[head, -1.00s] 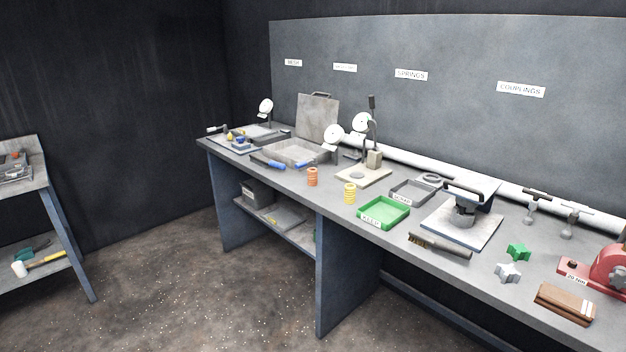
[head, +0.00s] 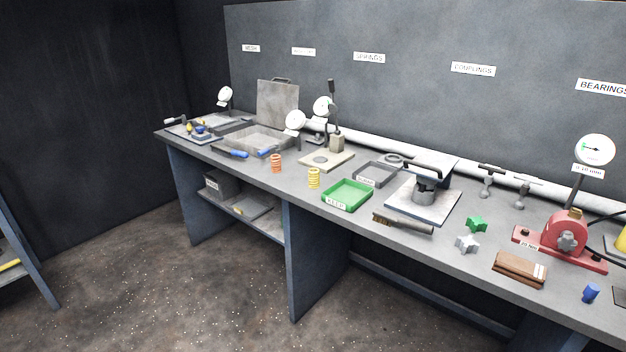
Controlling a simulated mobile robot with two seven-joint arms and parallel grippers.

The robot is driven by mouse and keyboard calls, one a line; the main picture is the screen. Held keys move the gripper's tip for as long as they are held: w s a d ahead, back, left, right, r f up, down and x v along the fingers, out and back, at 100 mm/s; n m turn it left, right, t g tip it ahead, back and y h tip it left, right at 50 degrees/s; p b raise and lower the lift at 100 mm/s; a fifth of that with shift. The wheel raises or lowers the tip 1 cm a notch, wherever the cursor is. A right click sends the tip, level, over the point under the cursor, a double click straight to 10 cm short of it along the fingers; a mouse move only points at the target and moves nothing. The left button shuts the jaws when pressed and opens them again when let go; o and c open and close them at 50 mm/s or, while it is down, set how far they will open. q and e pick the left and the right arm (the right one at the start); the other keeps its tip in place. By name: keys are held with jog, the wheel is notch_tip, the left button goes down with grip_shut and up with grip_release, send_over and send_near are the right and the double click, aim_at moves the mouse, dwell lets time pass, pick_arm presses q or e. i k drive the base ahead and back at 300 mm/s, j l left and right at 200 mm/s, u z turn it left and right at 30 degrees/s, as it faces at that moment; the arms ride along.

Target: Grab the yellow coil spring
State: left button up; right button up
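The yellow coil spring (head: 314,178) stands upright on the grey workbench (head: 270,186), near its front edge. It is just left of the green tray (head: 347,195) and apart from it. An orange coil spring (head: 276,163) stands upright a little to its left. Neither of my grippers shows in the head view.
Behind the yellow spring is a gauge stand (head: 327,160). A dark grey tray (head: 377,173), a wire brush (head: 402,223), a press-like fixture (head: 424,196) and a red gauge device (head: 566,237) lie to the right. The floor (head: 230,290) before the bench is clear.

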aim_at(314, 178)
jog(key=z, duration=0.7)
jog(key=i+j+z, duration=0.1)
jog(key=z, duration=0.25)
jog(key=j+z, duration=0.9)
jog(key=j, duration=0.15)
jog(key=j+z, duration=0.35)
jog(key=j, duration=0.4)
jog(key=k+j+z, duration=0.15)
jog(key=j, duration=0.35)
jog(key=k+j, duration=0.1)
jog(key=j, duration=0.8)
jog(key=k+j, duration=0.15)
jog(key=j, duration=0.3)
jog(key=i, duration=0.25)
